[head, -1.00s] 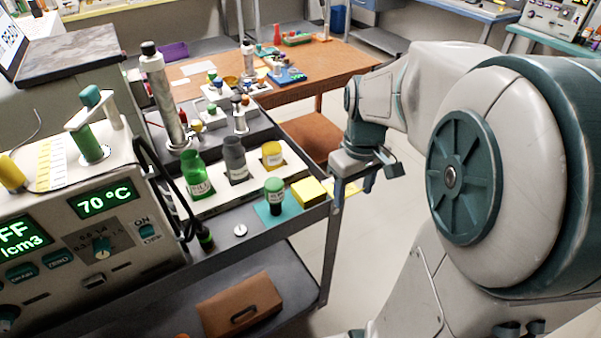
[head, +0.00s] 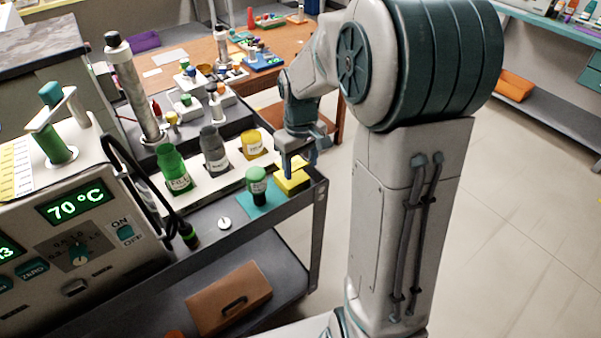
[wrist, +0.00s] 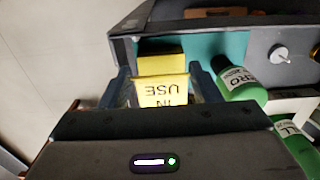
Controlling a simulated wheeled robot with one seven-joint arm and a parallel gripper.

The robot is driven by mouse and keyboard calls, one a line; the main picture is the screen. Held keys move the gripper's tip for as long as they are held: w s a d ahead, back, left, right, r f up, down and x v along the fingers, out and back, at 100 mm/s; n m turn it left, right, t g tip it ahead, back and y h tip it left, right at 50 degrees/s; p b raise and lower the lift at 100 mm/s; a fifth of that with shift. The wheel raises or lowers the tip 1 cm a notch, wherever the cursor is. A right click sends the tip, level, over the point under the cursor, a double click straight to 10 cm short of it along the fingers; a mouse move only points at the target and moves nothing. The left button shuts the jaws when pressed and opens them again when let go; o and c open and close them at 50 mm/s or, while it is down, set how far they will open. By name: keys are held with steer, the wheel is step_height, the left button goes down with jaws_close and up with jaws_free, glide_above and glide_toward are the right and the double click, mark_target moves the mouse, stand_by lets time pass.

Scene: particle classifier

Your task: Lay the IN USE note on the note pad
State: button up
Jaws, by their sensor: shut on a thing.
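My gripper (head: 300,164) is shut on the yellow IN USE note (wrist: 163,92), which lies between its two fingers in the wrist view (wrist: 161,80). The lettering is upside down in that view. The yellow note pad (head: 293,185) sits at the cart's front right corner, and my gripper is over or just beside it. In the wrist view the pad (wrist: 160,64) shows just beyond the note's far edge. Whether the note touches the pad I cannot tell.
Green, grey and yellow bottles stand in a white rack (head: 232,182) behind. The floor to the right is clear.

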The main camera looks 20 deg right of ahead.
mark_target(300, 167)
steer(key=shift+f, duration=2)
steer(key=shift+f, duration=0.15)
steer(key=o, duration=0.9)
